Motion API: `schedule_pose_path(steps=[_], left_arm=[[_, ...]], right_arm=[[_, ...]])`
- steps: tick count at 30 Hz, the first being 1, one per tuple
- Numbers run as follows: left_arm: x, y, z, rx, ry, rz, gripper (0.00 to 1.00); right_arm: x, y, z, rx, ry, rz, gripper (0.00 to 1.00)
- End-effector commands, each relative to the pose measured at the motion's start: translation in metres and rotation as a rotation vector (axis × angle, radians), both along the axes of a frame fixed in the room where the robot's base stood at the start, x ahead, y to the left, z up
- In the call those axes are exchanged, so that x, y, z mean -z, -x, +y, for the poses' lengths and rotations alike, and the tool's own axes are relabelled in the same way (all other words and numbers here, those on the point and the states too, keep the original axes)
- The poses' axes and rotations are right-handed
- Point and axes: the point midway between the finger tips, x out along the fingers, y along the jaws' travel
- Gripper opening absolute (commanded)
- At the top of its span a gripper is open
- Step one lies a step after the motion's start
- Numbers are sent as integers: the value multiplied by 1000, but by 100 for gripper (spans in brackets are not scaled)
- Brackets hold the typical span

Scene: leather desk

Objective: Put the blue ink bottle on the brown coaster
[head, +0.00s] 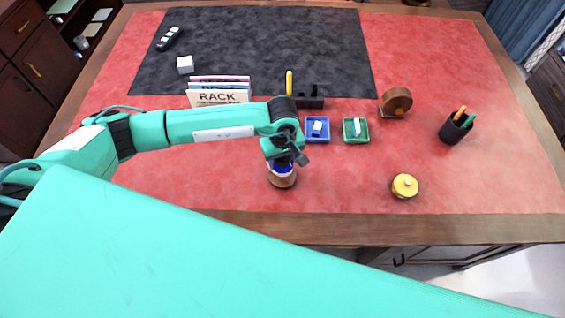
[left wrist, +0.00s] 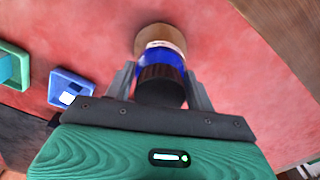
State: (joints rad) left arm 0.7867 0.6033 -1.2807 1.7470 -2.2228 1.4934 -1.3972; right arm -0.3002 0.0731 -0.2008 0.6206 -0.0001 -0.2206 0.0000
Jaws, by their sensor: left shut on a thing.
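The blue ink bottle (head: 281,169) has a dark cap and a pale label band; in the left wrist view the bottle (left wrist: 160,58) stands between the two fingers. My left gripper (head: 283,161) is shut on it from above, and the fingers also show in the left wrist view (left wrist: 160,78). The round brown coaster (head: 283,182) is right under the bottle, partly hidden by it; it also shows in the left wrist view (left wrist: 160,32). I cannot tell whether the bottle's base touches the coaster. My right gripper is not in view.
A blue tray (head: 308,137) and a green tray (head: 346,139) lie just behind the bottle. A gold-topped round item (head: 405,186) is to the right, and a black pen cup (head: 451,132) is farther right. Books (head: 218,97) stand behind my left arm. The red surface between coaster and gold item is clear.

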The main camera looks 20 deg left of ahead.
Motion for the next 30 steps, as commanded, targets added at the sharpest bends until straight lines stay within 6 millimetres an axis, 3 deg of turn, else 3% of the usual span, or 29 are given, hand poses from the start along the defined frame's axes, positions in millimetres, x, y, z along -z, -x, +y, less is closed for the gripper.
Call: schedule_pose_path(steps=[9,20,21,24,30], left_arm=[[35,1,0,-1,0,2,24],[42,0,0,1,1,-1,24],[42,0,0,1,0,0,57],[41,0,0,0,1,1,77],[41,0,0,0,1,1,77]], right_arm=[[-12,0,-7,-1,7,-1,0],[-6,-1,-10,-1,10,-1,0],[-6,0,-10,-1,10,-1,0],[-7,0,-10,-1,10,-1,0],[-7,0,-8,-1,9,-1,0]])
